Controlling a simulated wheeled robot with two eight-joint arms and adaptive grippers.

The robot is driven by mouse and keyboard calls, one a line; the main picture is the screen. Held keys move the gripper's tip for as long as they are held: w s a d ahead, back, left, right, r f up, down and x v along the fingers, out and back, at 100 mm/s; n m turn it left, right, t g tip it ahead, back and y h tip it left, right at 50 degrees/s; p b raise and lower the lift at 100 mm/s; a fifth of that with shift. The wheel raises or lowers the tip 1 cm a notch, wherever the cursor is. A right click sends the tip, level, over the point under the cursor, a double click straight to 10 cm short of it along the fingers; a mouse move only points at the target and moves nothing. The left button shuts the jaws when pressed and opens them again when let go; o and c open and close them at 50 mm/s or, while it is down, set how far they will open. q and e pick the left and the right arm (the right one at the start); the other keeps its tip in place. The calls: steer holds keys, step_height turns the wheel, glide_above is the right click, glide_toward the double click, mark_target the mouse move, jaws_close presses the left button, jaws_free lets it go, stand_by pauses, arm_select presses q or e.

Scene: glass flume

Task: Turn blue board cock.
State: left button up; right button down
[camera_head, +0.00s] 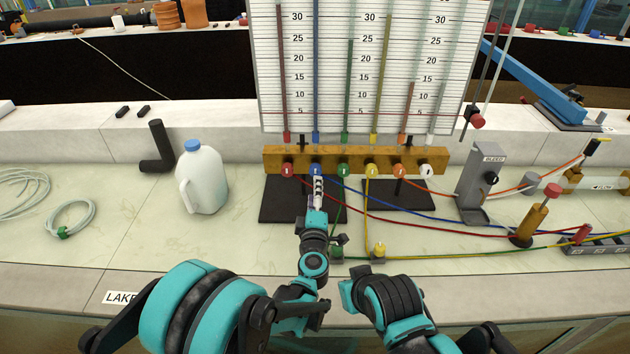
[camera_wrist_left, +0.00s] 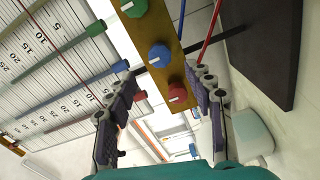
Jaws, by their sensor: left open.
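The blue board cock (camera_head: 316,169) is a faceted blue knob with a white mark, second from the left on the wooden manifold bar (camera_head: 437,157). It also shows in the left wrist view (camera_wrist_left: 159,55), with the red cock (camera_wrist_left: 177,92) and the green cock (camera_wrist_left: 134,8) on either side. My left gripper (camera_head: 318,184) is open just in front of the blue cock. In the left wrist view its fingers (camera_wrist_left: 166,76) are spread, with the blue cock ahead near the gap between the tips. I cannot tell whether they touch it. My right gripper does not show.
Yellow (camera_head: 371,169), orange (camera_head: 399,170) and white (camera_head: 426,171) cocks continue along the bar. Behind stands the scale board (camera_head: 335,75) with coloured tubes. A white jug (camera_head: 203,180) stands left. Hoses and a grey bleed stand (camera_head: 481,172) occupy the right. The left bench is mostly free.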

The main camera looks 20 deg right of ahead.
arm_select(q)
steer(key=v, duration=0.3)
stand_by(0.5)
